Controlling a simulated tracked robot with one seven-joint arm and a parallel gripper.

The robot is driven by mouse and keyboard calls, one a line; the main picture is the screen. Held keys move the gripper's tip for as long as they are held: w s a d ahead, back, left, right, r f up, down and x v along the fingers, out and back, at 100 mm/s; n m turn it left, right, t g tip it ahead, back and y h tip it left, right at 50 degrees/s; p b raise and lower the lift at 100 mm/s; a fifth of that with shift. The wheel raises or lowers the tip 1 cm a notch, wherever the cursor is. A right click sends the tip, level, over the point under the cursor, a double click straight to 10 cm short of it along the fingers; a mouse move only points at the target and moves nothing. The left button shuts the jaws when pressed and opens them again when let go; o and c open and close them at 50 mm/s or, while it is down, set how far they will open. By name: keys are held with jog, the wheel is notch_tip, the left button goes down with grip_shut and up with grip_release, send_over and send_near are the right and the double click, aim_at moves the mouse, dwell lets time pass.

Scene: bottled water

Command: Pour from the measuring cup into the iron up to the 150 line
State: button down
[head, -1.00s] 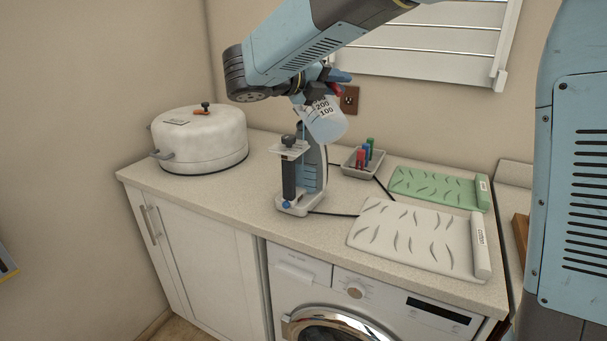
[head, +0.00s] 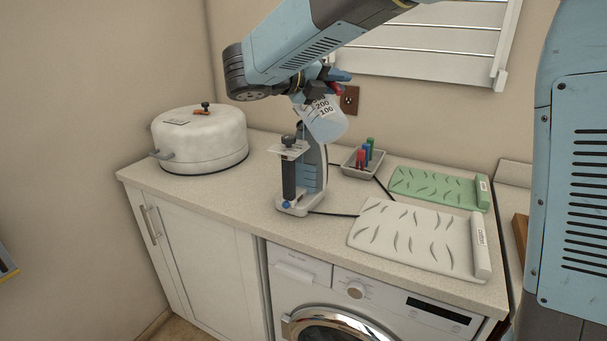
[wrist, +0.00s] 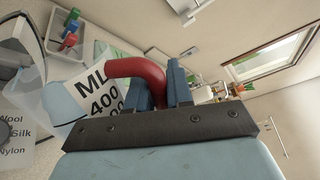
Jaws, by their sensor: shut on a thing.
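The measuring cup (head: 326,122) is clear, with black marks 200 and 100, and hangs tilted with its mouth towards the left, above the iron. My gripper (head: 325,82) is shut on its red handle; the wrist view shows the handle (wrist: 143,72) between the blue fingers (wrist: 163,88). The grey-and-white iron (head: 313,178) stands upright on the worktop, with a bluish see-through tank in its side. Its lines and water level are too small to read. In the wrist view, part of the iron's fabric-name label (wrist: 15,135) shows behind the cup.
A white lidded pot (head: 200,140) stands at the left of the worktop (head: 255,195). A grey tray (head: 358,163) with red, blue and green items is behind the iron, to the right. A green mat (head: 435,188) and a white mat (head: 415,238) lie further right. A dark cord runs beside the iron.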

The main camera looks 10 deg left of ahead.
aim_at(344, 117)
jog(key=shift+s+d+f+m, duration=0.5)
jog(key=shift+s+m, duration=0.2)
jog(key=shift+m, duration=0.3)
jog(key=shift+f, duration=0.1)
jog(key=shift+s+d+f+m+t, duration=0.15)
jog(key=shift+s+f+m+t, duration=0.1)
jog(key=shift+f+m, duration=0.3)
jog(key=shift+s+d+f+m+t, duration=0.15)
jog(key=shift+s+d+f+m, duration=0.1)
jog(key=shift+f+m, duration=0.35)
jog(key=shift+s+d+f+m+t, duration=0.1)
jog(key=shift+s+f+m+t, duration=0.2)
jog(key=shift+f, duration=0.4)
jog(key=s+d+r+m+t, duration=0.1)
jog(key=s+d+r+m, duration=0.2)
jog(key=r+m, duration=0.3)
jog(key=shift+s+d, duration=0.3)
jog(key=shift+s, duration=0.6)
jog(key=shift+s, duration=0.15)
dwell(0.3)
